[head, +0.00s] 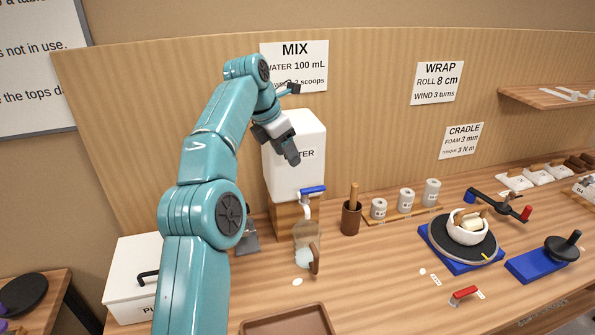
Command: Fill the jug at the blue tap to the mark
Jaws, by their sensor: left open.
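The jug (302,240) is clear with a brown handle on its right side. It stands upright on the bench under the spout of the blue tap (313,189). Its lower part looks paler, but I cannot make out a water level or the mark. The tap is on the front of a white water tank (295,178) on a wooden stand. My left gripper (284,144) is open and empty, in front of the tank's upper part, above the tap and apart from it. My right gripper is out of view.
A brown tray (287,322) lies at the front edge. A brown cup (351,218) with a wooden tool and several grey tins (405,199) stand right of the jug. A turntable with a white bowl (468,229) is farther right. A white bin (136,262) stands left.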

